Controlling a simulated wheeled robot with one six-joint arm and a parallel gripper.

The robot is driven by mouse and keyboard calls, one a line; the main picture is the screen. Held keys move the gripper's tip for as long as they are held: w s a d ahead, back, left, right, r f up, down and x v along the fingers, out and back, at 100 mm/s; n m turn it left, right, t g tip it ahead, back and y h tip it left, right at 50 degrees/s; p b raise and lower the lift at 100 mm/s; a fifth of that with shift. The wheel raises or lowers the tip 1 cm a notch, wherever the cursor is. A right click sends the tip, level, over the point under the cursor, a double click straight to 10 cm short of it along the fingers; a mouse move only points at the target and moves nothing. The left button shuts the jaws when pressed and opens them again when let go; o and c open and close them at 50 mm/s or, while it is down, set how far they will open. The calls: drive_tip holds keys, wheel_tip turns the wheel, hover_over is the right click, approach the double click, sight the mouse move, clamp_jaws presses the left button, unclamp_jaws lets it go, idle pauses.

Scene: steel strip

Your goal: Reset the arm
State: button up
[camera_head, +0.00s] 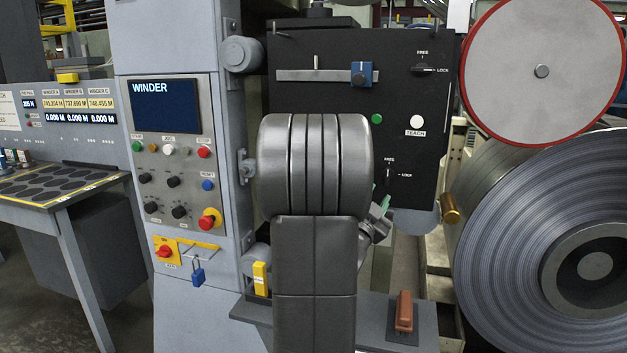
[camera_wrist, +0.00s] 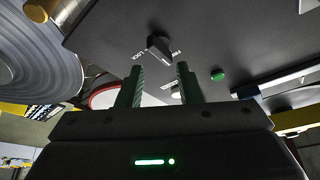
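My gripper (camera_wrist: 160,70) is open in the wrist view, its two green fingers apart with nothing between them. A dark FREE/LOCK knob (camera_wrist: 159,47) on the black panel (camera_wrist: 230,35) shows beyond the fingertips; I cannot tell the exact gap. In the head view my dark arm stands in front of the panel (camera_head: 300,95) and hides most of the gripper. Only a bit of green finger (camera_head: 386,202) shows right of the arm, near the lower FREE/LOCK knob (camera_head: 388,174).
The WINDER control box (camera_head: 167,150) is left of my arm. A large steel coil (camera_head: 510,220) and a red-rimmed disc (camera_head: 541,30) stand at the right. A shelf below holds a reddish-brown block (camera_head: 404,312). A bench (camera_head: 60,200) stands far left.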

drive_tip(key=v, duration=0.6)
drive_tip(key=shift+s+b, duration=0.2)
drive_tip(key=shift+b, duration=0.2)
drive_tip(key=shift+f, duration=0.2)
